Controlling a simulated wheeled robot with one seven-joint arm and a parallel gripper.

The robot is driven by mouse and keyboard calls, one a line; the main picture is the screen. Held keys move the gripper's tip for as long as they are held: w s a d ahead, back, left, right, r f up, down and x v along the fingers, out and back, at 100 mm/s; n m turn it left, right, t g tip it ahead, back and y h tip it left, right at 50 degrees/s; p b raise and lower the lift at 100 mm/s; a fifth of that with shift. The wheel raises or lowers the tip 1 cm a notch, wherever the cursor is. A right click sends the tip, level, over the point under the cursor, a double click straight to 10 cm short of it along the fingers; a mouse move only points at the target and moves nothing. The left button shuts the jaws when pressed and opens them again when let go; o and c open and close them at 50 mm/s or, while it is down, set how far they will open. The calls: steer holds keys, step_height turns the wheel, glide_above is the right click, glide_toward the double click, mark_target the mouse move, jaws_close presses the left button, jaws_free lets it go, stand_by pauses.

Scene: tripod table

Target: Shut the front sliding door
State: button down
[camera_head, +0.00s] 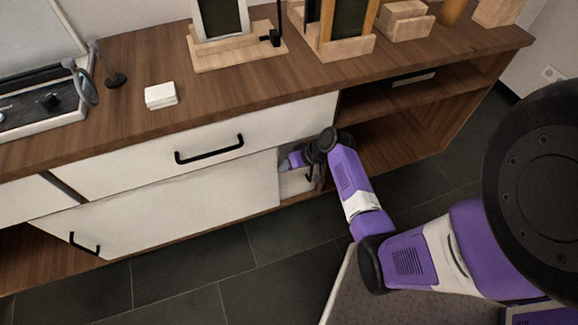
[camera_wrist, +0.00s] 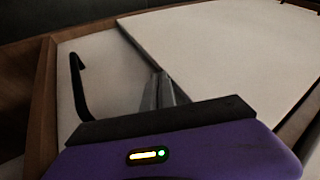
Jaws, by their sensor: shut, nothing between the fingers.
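The front sliding door (camera_head: 190,203) is a white panel on the lower part of the cabinet, with a black bar handle (camera_head: 84,243) at its left end. To its right a strip of a second white panel (camera_head: 296,183) shows, set behind it, with its own black handle. My gripper (camera_head: 287,162) is shut and empty at the front door's right edge, in front of the rear panel. In the wrist view the fingers (camera_wrist: 164,92) lie beside the edge of the front door (camera_wrist: 225,50), with the rear panel's handle (camera_wrist: 78,85) to the left. Contact cannot be told.
A white drawer (camera_head: 210,150) with a black handle sits above the doors. An open compartment (camera_head: 30,255) shows left of the front door, and open shelves (camera_head: 400,125) on the right. The wooden top (camera_head: 120,125) holds a sink, a white block and wooden stands.

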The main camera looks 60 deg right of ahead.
mark_target(125, 218)
steer(key=shift+a, duration=0.1)
steer(key=w+a, duration=1)
steer(key=w+a+p, duration=0.1)
steer(key=w+a, duration=0.9)
steer(key=a, duration=0.1)
steer(key=shift+f, duration=0.1)
steer(key=w+a+b, duration=1)
steer(key=w+a, duration=0.5)
steer(key=a, duration=0.1)
steer(key=shift+w+f+b, duration=0.1)
steer(key=shift+w+b, duration=0.2)
steer(key=shift+b, duration=0.05)
steer(key=shift+w+a+b, duration=0.35)
steer(key=shift+w+a, duration=0.05)
steer(key=shift+a, duration=0.05)
steer(key=shift+w+a+r, duration=0.15)
steer(key=shift+a+r, duration=0.05)
steer(key=shift+r, duration=0.15)
